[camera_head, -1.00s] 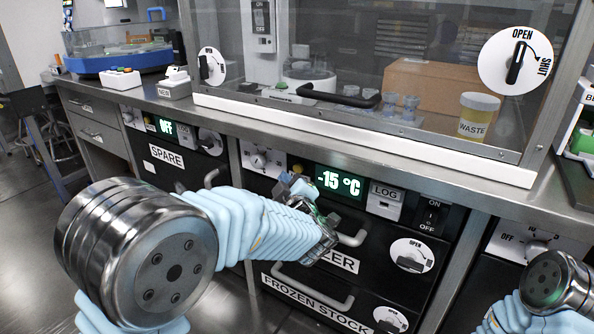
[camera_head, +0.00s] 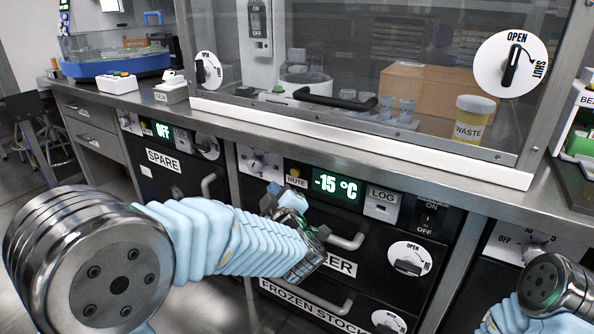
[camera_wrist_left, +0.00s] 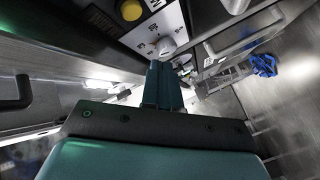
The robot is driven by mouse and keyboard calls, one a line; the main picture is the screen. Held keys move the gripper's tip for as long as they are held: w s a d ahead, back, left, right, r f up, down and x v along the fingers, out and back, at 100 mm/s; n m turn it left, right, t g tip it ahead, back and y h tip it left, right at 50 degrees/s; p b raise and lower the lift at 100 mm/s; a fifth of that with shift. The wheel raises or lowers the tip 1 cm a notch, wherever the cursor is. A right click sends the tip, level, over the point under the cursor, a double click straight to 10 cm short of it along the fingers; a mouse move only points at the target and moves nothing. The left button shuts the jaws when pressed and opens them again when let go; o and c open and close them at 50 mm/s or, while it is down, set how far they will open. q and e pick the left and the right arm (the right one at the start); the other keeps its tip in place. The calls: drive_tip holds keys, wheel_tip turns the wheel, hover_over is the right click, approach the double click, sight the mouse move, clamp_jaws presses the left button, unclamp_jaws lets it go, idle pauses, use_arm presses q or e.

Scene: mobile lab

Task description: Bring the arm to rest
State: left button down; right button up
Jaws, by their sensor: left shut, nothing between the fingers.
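My left arm comes in from the left in the head view, with a large metal joint near the lower left and a pale blue ribbed sleeve. My left gripper (camera_head: 272,198) is in front of the freezer's black front, below and left of the -15 °C display (camera_head: 336,186). In the left wrist view its two teal fingers (camera_wrist_left: 163,85) are together with nothing between them. Part of my right arm shows at the lower right of the head view; its gripper is out of frame.
The freezer drawers (camera_head: 340,262) have grey handles close to the left gripper. A MUTE button (camera_head: 296,170) is just above it. The steel bench edge (camera_head: 400,170) runs above, carrying a glass-fronted cabinet with a WASTE jar (camera_head: 474,118).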

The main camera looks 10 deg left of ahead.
use_arm(q)
drive_tip(key=s+f+m+g+h+p, duration=0.1)
drive_tip(key=s+f+m+g+h, duration=0.15)
drive_tip(key=f, duration=0.75)
drive_tip(key=s+f+m+g+h+p, duration=0.15)
drive_tip(key=f+m, duration=0.25)
drive_tip(key=f, duration=0.6)
drive_tip(key=s+f+m+g+h, duration=0.3)
drive_tip(key=f, duration=0.7)
drive_tip(key=s+d+f+m+g+h, duration=0.2)
drive_tip(key=s+f, duration=0.4)
drive_tip(key=s, duration=0.3)
drive_tip(key=s+d+f+m+g+h, duration=0.1)
drive_tip(key=s+f+g, duration=0.4)
drive_tip(key=s, duration=0.5)
drive_tip(key=shift+d+f+m+g+h+p, duration=0.35)
drive_tip(key=shift+d+h+p, duration=0.1)
drive_tip(key=shift+d+h, duration=0.55)
drive_tip(key=shift+d, duration=0.1)
